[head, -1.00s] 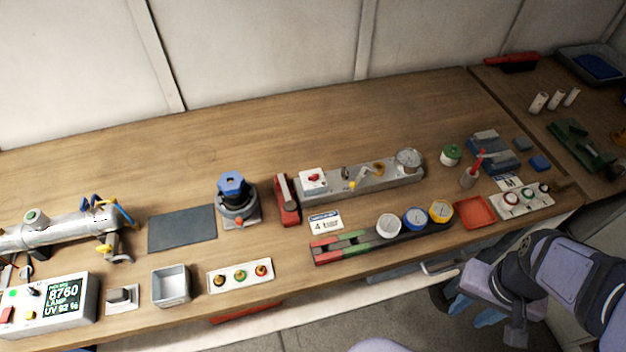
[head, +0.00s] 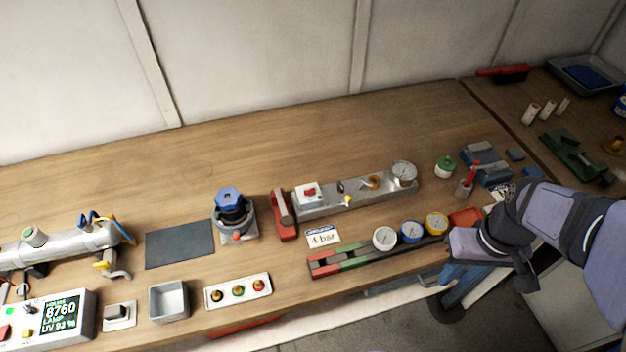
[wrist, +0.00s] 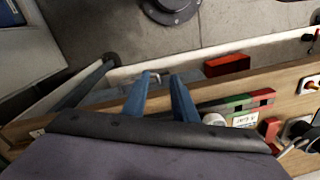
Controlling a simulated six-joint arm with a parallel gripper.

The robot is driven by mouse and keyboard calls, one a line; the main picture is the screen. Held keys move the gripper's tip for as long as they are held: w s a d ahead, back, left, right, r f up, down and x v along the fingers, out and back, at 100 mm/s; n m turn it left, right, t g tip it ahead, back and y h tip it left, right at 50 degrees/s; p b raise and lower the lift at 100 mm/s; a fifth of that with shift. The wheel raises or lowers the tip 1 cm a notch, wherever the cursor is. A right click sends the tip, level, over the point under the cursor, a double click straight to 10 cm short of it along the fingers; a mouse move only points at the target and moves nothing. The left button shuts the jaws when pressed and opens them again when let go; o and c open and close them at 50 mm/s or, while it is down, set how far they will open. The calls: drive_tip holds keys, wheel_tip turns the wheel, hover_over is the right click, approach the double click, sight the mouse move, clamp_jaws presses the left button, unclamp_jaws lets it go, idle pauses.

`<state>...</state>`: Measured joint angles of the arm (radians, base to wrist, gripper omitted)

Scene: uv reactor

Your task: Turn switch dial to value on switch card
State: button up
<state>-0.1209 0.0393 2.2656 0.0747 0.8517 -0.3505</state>
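A white card (head: 322,237) reading "4 bar" under a blue heading lies on the bench; the heading is too small to read. Behind it, a white box with a red knob (head: 309,191) sits on a grey metal rail (head: 345,196); I cannot tell whether this is the switch dial. A blue knob on a black body (head: 229,200) stands to the left. My gripper (head: 452,287) is at the bench's front edge, to the right of these things. In the wrist view my gripper (wrist: 164,76) has its blue fingers apart, with nothing between them.
A button plate (head: 238,291) lies front left. The back of the bench is clear.

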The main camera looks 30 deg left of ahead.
drive_tip(key=w+a+r+n, duration=0.3)
drive_tip(key=w+a+n, duration=0.2)
drive_tip(key=a, duration=0.2)
drive_tip(key=n+g+y+p, duration=0.3)
drive_tip(key=n, duration=1.4)
approach(310, 189)
drive_tip(key=shift+p+x, duration=1.4)
drive_tip(key=shift+x, duration=2.5)
drive_tip(key=shift+r, duration=0.1)
clamp_jaws()
